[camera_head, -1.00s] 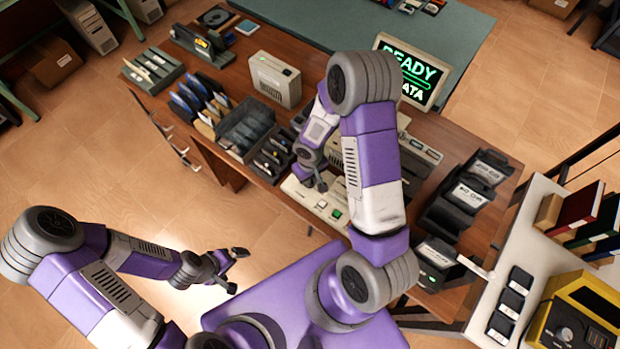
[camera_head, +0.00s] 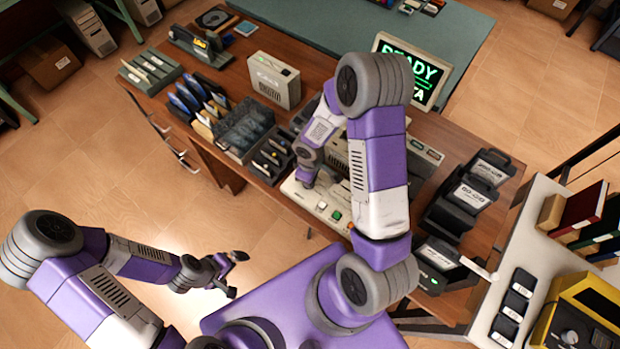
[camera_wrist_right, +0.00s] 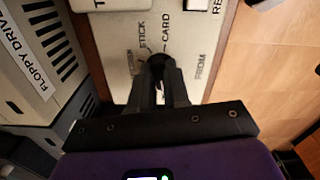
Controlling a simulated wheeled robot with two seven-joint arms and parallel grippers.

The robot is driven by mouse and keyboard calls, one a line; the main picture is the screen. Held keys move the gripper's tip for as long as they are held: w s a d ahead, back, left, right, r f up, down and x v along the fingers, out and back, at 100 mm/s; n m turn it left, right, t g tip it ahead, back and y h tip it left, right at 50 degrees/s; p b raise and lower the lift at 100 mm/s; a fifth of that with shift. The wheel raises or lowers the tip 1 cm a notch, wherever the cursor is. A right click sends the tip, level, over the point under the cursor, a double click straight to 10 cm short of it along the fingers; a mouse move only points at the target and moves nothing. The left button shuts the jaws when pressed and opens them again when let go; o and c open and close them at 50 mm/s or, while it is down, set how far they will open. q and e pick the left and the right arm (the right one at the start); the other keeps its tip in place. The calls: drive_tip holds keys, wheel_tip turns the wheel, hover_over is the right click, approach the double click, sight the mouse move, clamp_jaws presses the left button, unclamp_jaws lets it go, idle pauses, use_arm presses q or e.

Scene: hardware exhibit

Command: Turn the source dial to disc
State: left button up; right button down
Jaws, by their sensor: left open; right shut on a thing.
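The source dial (camera_wrist_right: 157,60) is a small dark knob on a cream control panel (camera_wrist_right: 112,40), which also shows in the head view (camera_head: 318,203). Labels reading STICK and CARD are printed around the dial; another label at its left is too blurred to read. My right gripper (camera_wrist_right: 160,70) is shut on the dial, with its dark fingers either side of the knob. In the head view the right gripper is over the panel's left part, and the dial is hidden beneath it. My left gripper (camera_head: 236,274) is open and empty over the floor, away from the table.
A green button (camera_head: 336,215) sits on the panel near my right arm. A floppy drive box (camera_wrist_right: 38,62) stands close beside the panel in the wrist view. A monitor (camera_head: 414,72), a beige box (camera_head: 273,80) and disk trays (camera_head: 245,130) stand on the wooden table.

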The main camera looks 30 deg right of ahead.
idle(0.3)
drive_tip(key=c, duration=1.1)
unclamp_jaws()
drive_tip(key=shift+r+p, duration=0.75)
drive_tip(key=shift+r, duration=3.05)
